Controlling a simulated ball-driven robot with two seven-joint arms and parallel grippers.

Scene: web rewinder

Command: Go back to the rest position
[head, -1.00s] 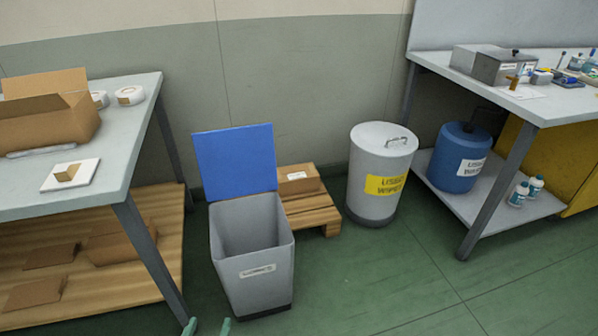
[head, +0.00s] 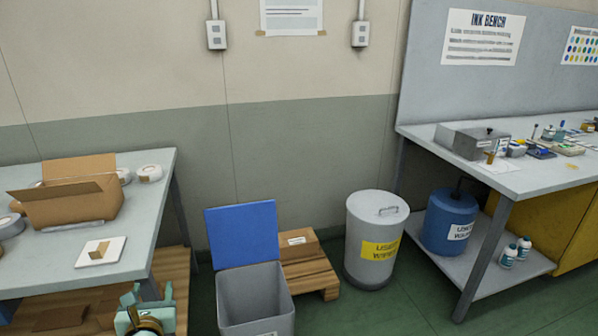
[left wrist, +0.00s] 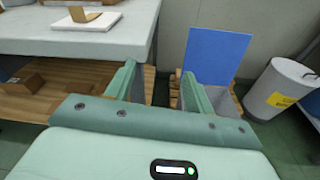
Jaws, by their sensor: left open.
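My left gripper (head: 150,295) shows at the bottom left of the head view, in front of the left table. In the left wrist view its two green fingers (left wrist: 160,85) stand wide apart with nothing between them. The fingers point toward the gap between the left table and the grey bin. My right gripper is in neither view.
The left table (head: 165,175) holds an open cardboard box (head: 75,200) and a white pad (head: 88,262). A grey bin (head: 255,295) with a raised blue lid (head: 243,233), a pallet (head: 315,280), a lidded drum (head: 372,250) and the ink bench (head: 500,170) stand along the wall. Green floor lies between.

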